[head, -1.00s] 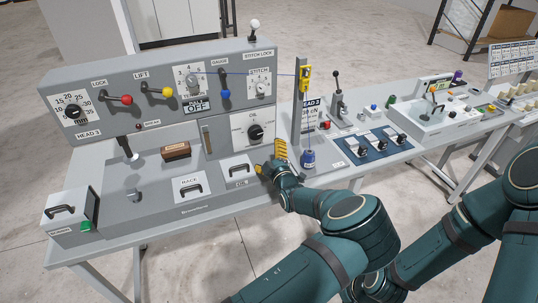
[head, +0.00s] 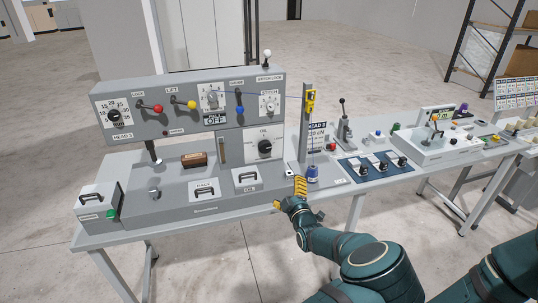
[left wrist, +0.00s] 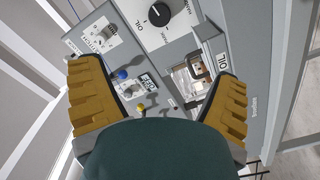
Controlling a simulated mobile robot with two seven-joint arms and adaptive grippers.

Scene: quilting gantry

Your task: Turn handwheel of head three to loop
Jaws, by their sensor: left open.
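The grey head three machine (head: 200,210) stands on the left of the bench, with HEAD 3 lettered under a black dial knob (head: 114,116). Its face also carries a grey dial knob (head: 211,97), a stitch dial (head: 269,103) and a big black OIL knob (head: 265,147). I cannot make out a handwheel label or a loop mark. My left gripper (head: 292,193) is open and empty at the machine's lower right front, apart from it. In the left wrist view its yellow fingers (left wrist: 158,98) spread wide, facing the OIL knob (left wrist: 160,14). My right gripper is not shown.
Red (head: 157,109), yellow (head: 191,104) and blue (head: 239,110) ball levers stick out of the panel. A thread post (head: 304,140) and blue spool (head: 312,174) stand to the right. A blue switch plate (head: 372,167) lies beyond. The floor in front is clear.

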